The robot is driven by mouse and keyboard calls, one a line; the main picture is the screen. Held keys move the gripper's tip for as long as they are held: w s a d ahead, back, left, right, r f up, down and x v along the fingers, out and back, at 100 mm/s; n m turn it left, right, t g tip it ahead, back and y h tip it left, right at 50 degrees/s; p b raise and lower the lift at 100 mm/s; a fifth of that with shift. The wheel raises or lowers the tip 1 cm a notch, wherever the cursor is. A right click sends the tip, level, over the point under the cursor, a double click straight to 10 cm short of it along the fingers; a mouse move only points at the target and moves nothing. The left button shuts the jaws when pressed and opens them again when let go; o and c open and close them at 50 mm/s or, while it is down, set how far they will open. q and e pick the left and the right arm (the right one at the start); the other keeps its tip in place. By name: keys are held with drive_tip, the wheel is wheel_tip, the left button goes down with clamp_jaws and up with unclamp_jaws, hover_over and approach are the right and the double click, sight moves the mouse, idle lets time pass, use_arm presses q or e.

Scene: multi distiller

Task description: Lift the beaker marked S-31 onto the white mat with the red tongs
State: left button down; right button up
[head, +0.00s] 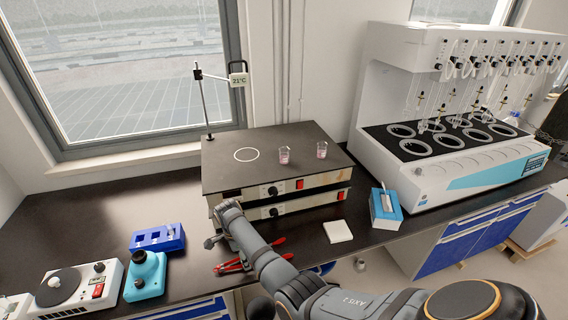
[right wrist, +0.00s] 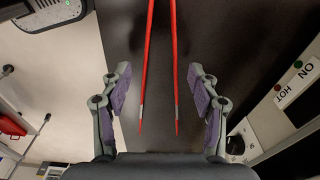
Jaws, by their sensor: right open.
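The red tongs (head: 232,265) lie on the dark bench in front of the hot plates, partly hidden by my right arm. In the right wrist view, the two legs of the tongs (right wrist: 147,65) run between the purple-padded fingers of my right gripper (right wrist: 160,85). The gripper is open, with a gap on both sides. Two small beakers with pinkish contents, a left one (head: 284,157) and a right one (head: 321,151), stand upright on the upper hot plate. Their markings are too small to read. The white mat (head: 338,231) lies empty on the bench, right of my arm. My left gripper is not in view.
A large distiller (head: 465,165) stands at the right. A blue-white box (head: 386,209) sits near the mat. A blue rack (head: 157,238) and small devices are at the left.

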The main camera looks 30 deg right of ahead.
wheel_tip(320, 180, down, 2)
drive_tip(key=shift+d+b, duration=0.1)
drive_tip(key=shift+b, duration=0.25)
drive_tip(key=shift+c, duration=0.5)
drive_tip(key=c, duration=0.6)
drive_tip(key=shift+r, duration=0.1)
wheel_tip(320, 180, up, 12)
drive_tip(key=p, duration=1.2)
